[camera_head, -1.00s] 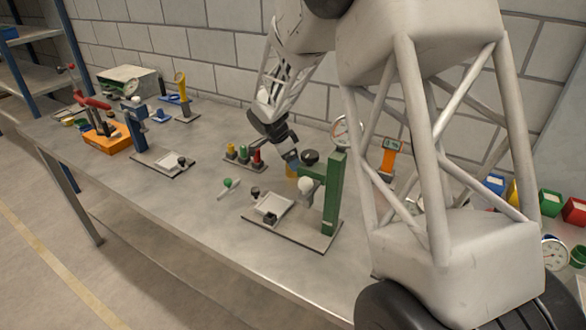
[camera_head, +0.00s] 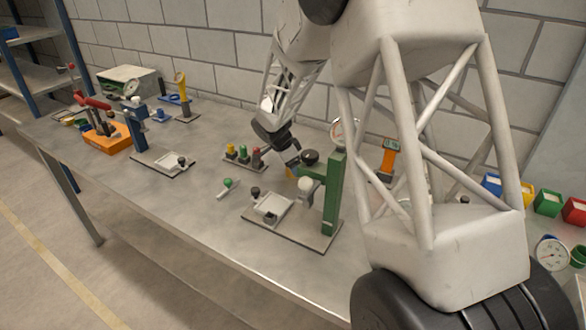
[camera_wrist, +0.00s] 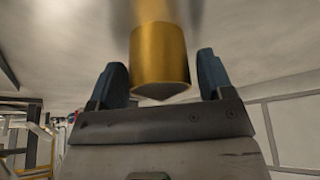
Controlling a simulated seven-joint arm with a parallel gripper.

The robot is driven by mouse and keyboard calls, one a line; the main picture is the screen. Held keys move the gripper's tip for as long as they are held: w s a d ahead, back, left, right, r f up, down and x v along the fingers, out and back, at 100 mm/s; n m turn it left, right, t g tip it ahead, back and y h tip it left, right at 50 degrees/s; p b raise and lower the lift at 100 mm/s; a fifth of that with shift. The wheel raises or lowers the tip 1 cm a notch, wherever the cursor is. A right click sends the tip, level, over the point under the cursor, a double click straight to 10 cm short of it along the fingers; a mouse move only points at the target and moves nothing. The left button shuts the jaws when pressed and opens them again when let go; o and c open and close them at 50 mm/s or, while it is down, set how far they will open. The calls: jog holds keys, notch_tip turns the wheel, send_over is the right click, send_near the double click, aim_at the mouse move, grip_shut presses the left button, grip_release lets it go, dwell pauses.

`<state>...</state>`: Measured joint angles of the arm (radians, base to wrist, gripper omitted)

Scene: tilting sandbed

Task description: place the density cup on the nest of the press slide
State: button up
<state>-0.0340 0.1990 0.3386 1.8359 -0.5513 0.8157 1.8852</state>
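A brass-coloured cylinder, which looks like the density cup (camera_wrist: 160,58), stands between the two blue fingers of my gripper (camera_wrist: 160,82) in the wrist view. A narrow gap shows at each side of it, so my gripper is open. In the head view my gripper (camera_head: 291,160) is behind the green press (camera_head: 332,195), and only a small yellow piece of the cup (camera_head: 289,172) shows. The press slide (camera_head: 272,205) is a pale plate at the left front of the green press, with a small dark part on it. Its nest is too small to make out clearly.
A strip with yellow, green and red knobs (camera_head: 243,158) is left of my gripper. A small green-topped tool (camera_head: 228,187) lies in front of it. A blue press (camera_head: 137,125) and orange tray (camera_head: 108,142) stand farther left.

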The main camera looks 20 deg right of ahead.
jog(key=c, duration=0.9)
jog(key=shift+r, duration=5.05)
